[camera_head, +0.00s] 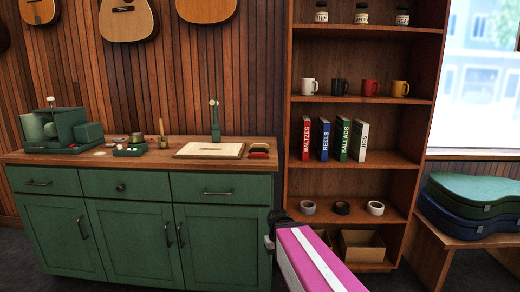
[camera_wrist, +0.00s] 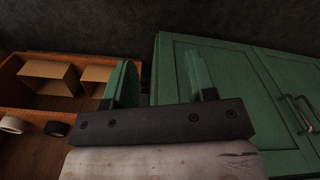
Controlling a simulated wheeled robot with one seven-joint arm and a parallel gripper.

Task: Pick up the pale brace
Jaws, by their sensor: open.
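I cannot make out the pale brace for certain in either view. A pale board (camera_head: 209,150) lies on the wooden top of the green cabinet (camera_head: 130,232), with a small dark mark at its middle. A small whitish piece (camera_head: 100,154) lies farther left on the same top, too small to identify. My gripper (camera_wrist: 162,72) is open and empty in the wrist view, its two fingers well apart. It is in front of the green cabinet and the shelf's lower part, away from the bench top. In the head view my arm hides part of the shelf's bottom.
On the bench stand a green caddy (camera_head: 70,131), a small green tray (camera_head: 130,150), a green upright stand (camera_head: 215,122) and red and black pieces (camera_head: 259,150). A tall bookcase (camera_head: 300,180) stands to the right, with cardboard boxes (camera_head: 362,245) low down. Instrument cases (camera_head: 475,195) lie far right.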

